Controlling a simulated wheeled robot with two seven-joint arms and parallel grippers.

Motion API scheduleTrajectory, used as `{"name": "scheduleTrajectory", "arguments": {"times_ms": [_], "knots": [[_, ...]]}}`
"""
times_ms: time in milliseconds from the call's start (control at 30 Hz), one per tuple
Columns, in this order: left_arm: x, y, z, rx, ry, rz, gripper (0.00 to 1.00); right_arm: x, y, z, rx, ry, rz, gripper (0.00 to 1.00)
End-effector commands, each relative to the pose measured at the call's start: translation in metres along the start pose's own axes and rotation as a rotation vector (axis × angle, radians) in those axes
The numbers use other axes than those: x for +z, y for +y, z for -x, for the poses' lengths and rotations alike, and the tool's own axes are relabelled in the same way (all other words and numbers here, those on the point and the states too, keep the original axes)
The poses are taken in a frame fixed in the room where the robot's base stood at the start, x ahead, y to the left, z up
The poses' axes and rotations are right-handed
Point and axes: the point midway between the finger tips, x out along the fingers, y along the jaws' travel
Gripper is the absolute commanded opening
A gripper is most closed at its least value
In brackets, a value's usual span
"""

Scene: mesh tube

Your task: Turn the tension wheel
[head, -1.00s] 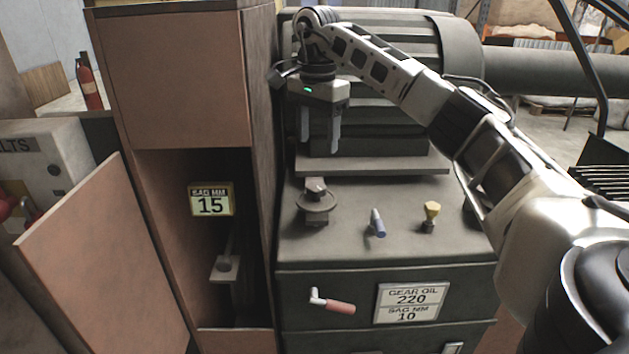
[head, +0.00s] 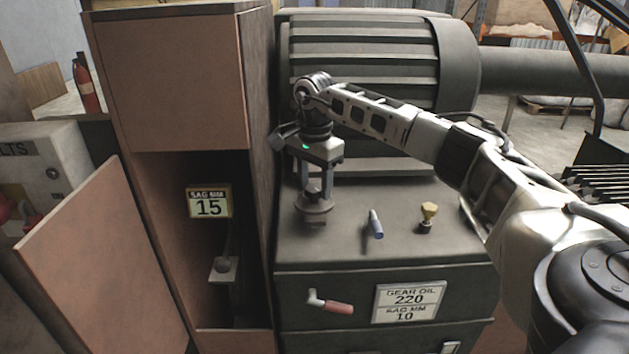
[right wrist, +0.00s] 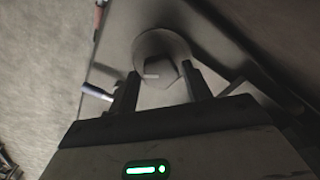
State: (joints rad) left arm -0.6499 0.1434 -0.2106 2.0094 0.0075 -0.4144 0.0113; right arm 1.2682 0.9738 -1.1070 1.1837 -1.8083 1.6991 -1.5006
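The tension wheel (head: 315,207) is a grey disc with a raised hub on the dark machine's top, near its left edge. My right gripper (head: 314,188) points down over it, with its two fingers on either side of the hub. In the right wrist view the disc (right wrist: 160,42) and its hub (right wrist: 162,73) show between and beyond the spread fingers (right wrist: 161,88). The fingers look apart from the hub, though contact is hard to judge in the dim view. My left gripper is not in view.
A red-handled crank (head: 331,304) is on the front face. A cabinet (head: 180,85) stands close on the left, with a "SAG MM 15" sign (head: 209,201) inside. The ribbed motor (head: 375,65) is behind.

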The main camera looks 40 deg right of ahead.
Motion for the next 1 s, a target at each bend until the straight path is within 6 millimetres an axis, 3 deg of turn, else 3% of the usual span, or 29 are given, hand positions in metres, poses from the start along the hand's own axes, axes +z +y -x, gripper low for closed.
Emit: {"name": "scheduleTrajectory", "arguments": {"times_ms": [33,100,567,1000], "knots": [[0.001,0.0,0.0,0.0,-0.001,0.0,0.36,0.0,0.0,0.0,0.0,0.0,0.0,0.34],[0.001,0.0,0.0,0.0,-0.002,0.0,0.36,0.0,0.0,0.0,0.0,0.0,0.0,0.14],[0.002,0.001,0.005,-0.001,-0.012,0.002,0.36,0.0,0.0,0.002,0.001,0.0,-0.078,0.14],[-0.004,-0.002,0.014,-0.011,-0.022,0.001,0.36,0.0,0.0,0.003,0.002,0.0,-0.441,0.14]]}}
